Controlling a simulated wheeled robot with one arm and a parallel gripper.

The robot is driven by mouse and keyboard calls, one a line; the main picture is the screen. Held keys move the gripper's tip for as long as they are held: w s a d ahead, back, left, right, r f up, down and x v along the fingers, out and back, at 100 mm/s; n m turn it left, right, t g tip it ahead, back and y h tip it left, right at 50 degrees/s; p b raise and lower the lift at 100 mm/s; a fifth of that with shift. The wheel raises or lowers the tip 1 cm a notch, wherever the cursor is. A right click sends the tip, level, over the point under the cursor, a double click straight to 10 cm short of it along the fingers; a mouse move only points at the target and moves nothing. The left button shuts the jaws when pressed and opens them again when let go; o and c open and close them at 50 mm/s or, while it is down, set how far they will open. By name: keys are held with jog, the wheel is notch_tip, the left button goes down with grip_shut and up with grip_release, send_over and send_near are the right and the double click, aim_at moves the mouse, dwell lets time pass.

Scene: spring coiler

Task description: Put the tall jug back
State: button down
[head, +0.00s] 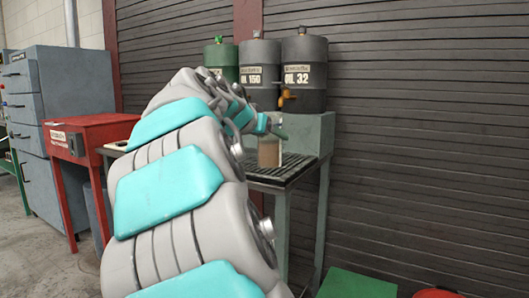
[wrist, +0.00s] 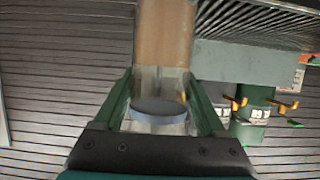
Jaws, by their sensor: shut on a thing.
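The tall jug (head: 269,153) is a clear vessel with brown contents. In the head view it is upright at the front of the oil stand, above the dark slatted tray (head: 283,171); I cannot tell whether it touches the tray. In the wrist view the jug (wrist: 165,45) runs up from between the fingers, its clear end with a grey-blue oval nearest my palm. My gripper (wrist: 163,98) is shut on this clear end, one green finger on each side. In the head view my arm hides most of the gripper.
Two dark oil drums (head: 304,78) and a green drum (head: 221,60) with taps stand on a grey-green shelf (head: 318,128) behind the tray. A red bench (head: 95,130) and grey drawer cabinet (head: 75,85) are at left. A green box top (head: 355,284) is low at right.

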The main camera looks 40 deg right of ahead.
jog(key=shift+w+d+f+p, duration=0.2)
jog(key=shift+w+d+f, duration=0.8)
jog(key=shift+w, duration=0.85)
jog(key=shift+w+d+f+p, duration=0.25)
jog(key=shift+w+d+f, duration=0.4)
jog(key=shift+w+d, duration=1)
jog(key=shift+w+d+f+p, duration=0.2)
jog(key=shift+w+d+f, duration=0.7)
jog(key=shift+w, duration=1.15)
grip_release()
